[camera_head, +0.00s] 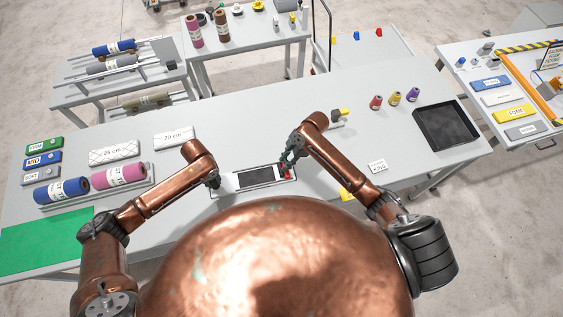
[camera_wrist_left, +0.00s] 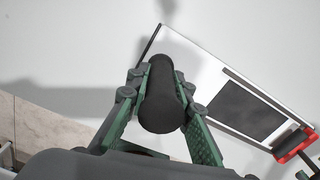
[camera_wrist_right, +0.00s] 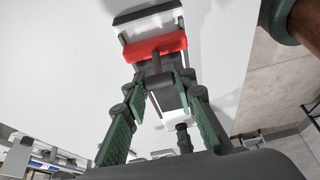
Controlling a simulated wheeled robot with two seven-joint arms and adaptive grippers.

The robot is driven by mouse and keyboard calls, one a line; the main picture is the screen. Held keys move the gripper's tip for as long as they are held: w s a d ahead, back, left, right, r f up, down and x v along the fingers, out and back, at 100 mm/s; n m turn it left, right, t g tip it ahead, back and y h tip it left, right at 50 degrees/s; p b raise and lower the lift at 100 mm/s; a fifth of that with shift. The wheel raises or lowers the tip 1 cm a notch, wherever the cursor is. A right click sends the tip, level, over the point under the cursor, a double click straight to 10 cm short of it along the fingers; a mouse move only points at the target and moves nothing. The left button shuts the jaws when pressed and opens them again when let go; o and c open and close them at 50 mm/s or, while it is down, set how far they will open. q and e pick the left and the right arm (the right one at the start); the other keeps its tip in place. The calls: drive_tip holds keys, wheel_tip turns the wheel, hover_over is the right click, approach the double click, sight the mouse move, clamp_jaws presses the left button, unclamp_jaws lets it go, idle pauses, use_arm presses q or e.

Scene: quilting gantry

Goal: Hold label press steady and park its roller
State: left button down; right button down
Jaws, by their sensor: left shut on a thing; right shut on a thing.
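The label press (camera_head: 228,184) is a flat white board with a dark pad, lying on the near edge of the long table. It also shows in the left wrist view (camera_wrist_left: 208,72). Its red roller (camera_head: 286,172) is at the right end of the press, past the dark pad; it also shows in the right wrist view (camera_wrist_right: 153,47). My left gripper (camera_head: 215,183) is shut on a black rounded handle (camera_wrist_left: 160,95) at the press's left end. My right gripper (camera_head: 287,160) is shut on the roller's dark stem (camera_wrist_right: 156,62), partly hidden between the fingers.
A "1 pass" card (camera_head: 377,166) and a small yellow-tipped tool (camera_head: 341,113) lie right of the press. Colored spools (camera_head: 394,98) and a black tray (camera_head: 447,126) are further right. Fabric rolls (camera_head: 120,175) and a green mat (camera_head: 45,243) are left.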

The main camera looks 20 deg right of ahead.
use_arm(q)
drive_tip(key=shift+s+a+f, duration=0.1)
drive_tip(key=shift+a+f, duration=0.15)
drive_tip(key=shift+a, duration=0.1)
use_arm(e)
drive_tip(key=shift+d+f, duration=0.15)
drive_tip(key=shift+d, duration=0.2)
drive_tip(key=c, duration=2)
unclamp_jaws()
use_arm(q)
drive_tip(key=shift+d, duration=0.15)
use_arm(e)
drive_tip(key=shift+o, duration=2.1)
drive_tip(key=shift+a, duration=0.1)
drive_tip(key=v, duration=1.2)
